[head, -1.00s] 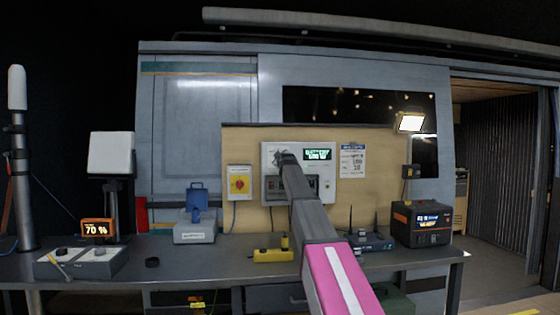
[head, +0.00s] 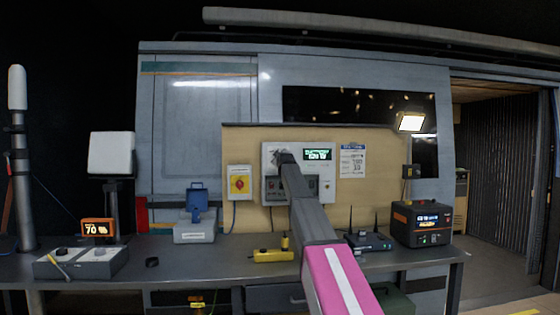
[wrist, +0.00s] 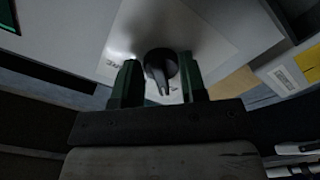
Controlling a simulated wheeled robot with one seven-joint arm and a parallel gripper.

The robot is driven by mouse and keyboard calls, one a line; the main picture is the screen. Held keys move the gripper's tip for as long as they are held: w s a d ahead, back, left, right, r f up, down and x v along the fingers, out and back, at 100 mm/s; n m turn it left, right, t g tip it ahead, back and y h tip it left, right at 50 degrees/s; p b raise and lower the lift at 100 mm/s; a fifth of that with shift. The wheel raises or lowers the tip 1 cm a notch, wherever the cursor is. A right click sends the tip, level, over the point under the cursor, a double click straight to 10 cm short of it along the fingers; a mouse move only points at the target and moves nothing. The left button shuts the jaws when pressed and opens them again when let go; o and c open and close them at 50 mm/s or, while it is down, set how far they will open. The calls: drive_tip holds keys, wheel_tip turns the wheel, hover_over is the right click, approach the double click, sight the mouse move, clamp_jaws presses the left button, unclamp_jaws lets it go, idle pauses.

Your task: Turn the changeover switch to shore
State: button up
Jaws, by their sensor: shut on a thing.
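The changeover switch shows in the wrist view as a black rotary knob (wrist: 160,66) with a pointer bar, on a white plate. The bar points down in that picture, towards my palm. My gripper (wrist: 160,82) has its two dark green fingers on either side of the knob and is shut on it. In the head view the white switch panel (head: 328,188) hangs on the plywood board, and my gripper (head: 282,157) is at its upper left. My arm hides the knob and part of the panel there. The knob's position labels are not readable.
On the bench (head: 225,262) stand a blue-grey case (head: 195,232), a yellow unit (head: 273,256), a router (head: 368,241) and a power station (head: 421,223).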

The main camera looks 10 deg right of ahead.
drive_tip(key=shift+a+m, duration=0.15)
drive_tip(key=shift+m, duration=2.8)
drive_tip(key=shift+a+m, duration=0.2)
drive_tip(key=shift+m, duration=2.7)
drive_tip(key=shift+a+m, duration=0.15)
drive_tip(key=shift+m, duration=2.8)
drive_tip(key=o, duration=0.9)
